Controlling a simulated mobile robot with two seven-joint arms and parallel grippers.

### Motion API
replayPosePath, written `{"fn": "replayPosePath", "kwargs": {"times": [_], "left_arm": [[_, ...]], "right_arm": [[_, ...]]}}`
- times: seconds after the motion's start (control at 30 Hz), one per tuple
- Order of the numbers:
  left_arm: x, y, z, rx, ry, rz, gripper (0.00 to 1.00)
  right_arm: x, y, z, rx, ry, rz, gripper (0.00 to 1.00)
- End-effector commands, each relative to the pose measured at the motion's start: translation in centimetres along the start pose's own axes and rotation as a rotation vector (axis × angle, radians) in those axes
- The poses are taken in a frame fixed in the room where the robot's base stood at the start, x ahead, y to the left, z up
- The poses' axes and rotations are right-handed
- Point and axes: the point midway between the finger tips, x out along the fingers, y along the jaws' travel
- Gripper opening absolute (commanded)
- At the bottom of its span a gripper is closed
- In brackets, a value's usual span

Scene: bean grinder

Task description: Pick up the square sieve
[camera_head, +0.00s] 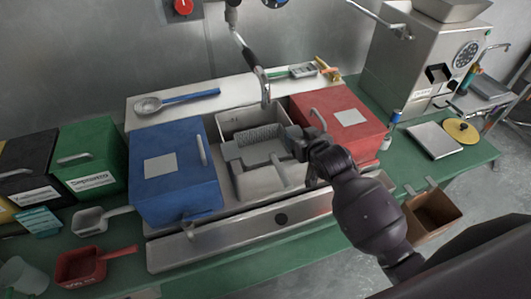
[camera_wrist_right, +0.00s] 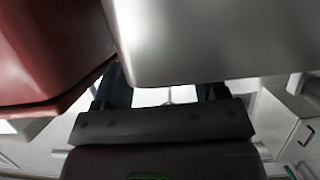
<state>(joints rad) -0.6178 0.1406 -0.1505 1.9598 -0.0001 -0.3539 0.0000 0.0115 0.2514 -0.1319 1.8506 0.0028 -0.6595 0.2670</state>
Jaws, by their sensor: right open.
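I cannot make out for sure which thing is the square sieve. A pale square-headed tool (camera_head: 88,221) with a short handle lies left of the blue box, and a red square-headed one (camera_head: 80,268) lies in front of it; no mesh can be made out in either. My right gripper (camera_head: 258,158) is open over the steel well between the blue and red boxes, apart from both tools. In the right wrist view its two dark fingers (camera_wrist_right: 164,92) are spread, partly hidden by a grey metal surface. My left gripper is not in view.
The blue box (camera_head: 180,200) and the red box (camera_head: 365,138) flank the well. A green bin (camera_head: 90,150) stands left. A steel grinder (camera_head: 418,65) stands back right.

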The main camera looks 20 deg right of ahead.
Motion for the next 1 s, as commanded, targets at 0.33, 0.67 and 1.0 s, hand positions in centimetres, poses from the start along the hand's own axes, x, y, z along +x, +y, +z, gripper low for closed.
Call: {"fn": "replayPosePath", "kwargs": {"times": [0.33,0.67,1.0], "left_arm": [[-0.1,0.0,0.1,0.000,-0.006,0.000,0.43],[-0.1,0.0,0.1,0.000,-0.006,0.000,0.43],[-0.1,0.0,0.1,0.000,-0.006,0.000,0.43]], "right_arm": [[2.4,-0.1,0.0,0.001,0.001,-0.001,0.66],[2.4,-0.1,0.0,0.001,0.000,-0.001,0.41],[2.4,-0.1,-0.1,0.002,0.002,-0.001,0.19]]}}
